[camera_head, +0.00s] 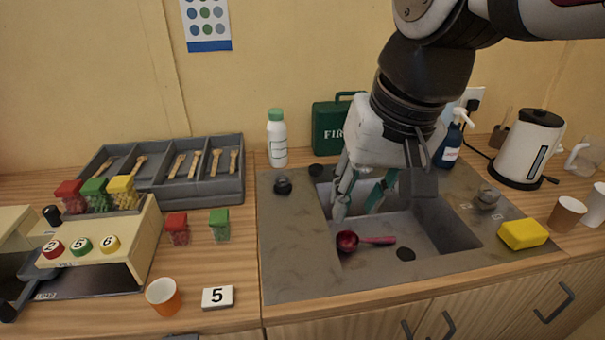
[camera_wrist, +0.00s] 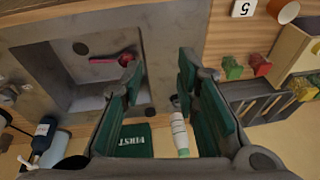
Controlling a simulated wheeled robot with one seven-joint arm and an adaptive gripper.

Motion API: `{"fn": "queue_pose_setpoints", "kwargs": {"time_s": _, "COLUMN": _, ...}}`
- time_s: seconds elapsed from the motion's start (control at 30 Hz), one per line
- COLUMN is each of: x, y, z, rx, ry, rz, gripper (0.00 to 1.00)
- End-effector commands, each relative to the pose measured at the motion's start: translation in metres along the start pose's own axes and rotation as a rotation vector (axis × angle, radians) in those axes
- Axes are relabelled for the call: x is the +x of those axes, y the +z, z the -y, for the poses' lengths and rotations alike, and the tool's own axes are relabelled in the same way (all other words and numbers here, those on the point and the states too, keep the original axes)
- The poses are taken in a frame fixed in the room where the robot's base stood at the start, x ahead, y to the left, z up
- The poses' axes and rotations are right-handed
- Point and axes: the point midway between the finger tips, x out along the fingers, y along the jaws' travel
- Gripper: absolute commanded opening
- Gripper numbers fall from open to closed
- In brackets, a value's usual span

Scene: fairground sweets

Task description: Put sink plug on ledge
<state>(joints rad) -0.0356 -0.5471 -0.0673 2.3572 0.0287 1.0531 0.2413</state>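My gripper (camera_head: 360,200) is open and empty, pointing down above the left part of the grey sink basin (camera_head: 440,225). In the wrist view its two green-padded fingers (camera_wrist: 160,85) stand wide apart with nothing between the pads. A flat dark disc (camera_head: 405,254) lies on the basin floor; it also shows in the wrist view (camera_wrist: 80,47). I cannot tell whether it is the plug or the drain hole. On the sink's left ledge (camera_head: 290,245) sit a dark knobbed piece (camera_head: 283,185) and a smaller dark round piece (camera_head: 316,170); either could be the plug.
A red scoop (camera_head: 365,240) lies in the basin. A yellow sponge (camera_head: 523,234) and a grey knobbed piece (camera_head: 488,197) are on the right. A white bottle (camera_head: 277,138), green first-aid case (camera_head: 330,128) and blue pump bottle (camera_head: 449,145) stand behind. The left front ledge is clear.

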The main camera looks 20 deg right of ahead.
Motion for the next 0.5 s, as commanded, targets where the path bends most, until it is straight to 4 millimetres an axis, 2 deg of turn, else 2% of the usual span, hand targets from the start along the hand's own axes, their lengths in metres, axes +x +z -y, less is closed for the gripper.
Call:
{"fn": "queue_pose_setpoints", "kwargs": {"time_s": 0.03, "x": 0.002, "y": 0.017, "z": -0.005, "rx": -0.063, "ry": 0.007, "rz": -0.019, "gripper": 0.29}}
{"fn": "queue_pose_setpoints", "kwargs": {"time_s": 0.1, "x": 0.007, "y": 0.034, "z": -0.01, "rx": -0.147, "ry": 0.02, "rz": -0.038, "gripper": 0.29}}
{"fn": "queue_pose_setpoints", "kwargs": {"time_s": 0.2, "x": 0.013, "y": 0.05, "z": -0.016, "rx": -0.233, "ry": 0.037, "rz": -0.055, "gripper": 0.29}}
{"fn": "queue_pose_setpoints", "kwargs": {"time_s": 0.3, "x": 0.016, "y": 0.058, "z": -0.019, "rx": -0.276, "ry": 0.046, "rz": -0.063, "gripper": 0.29}}
{"fn": "queue_pose_setpoints", "kwargs": {"time_s": 0.5, "x": 0.017, "y": 0.06, "z": -0.02, "rx": -0.289, "ry": 0.049, "rz": -0.064, "gripper": 0.29}}
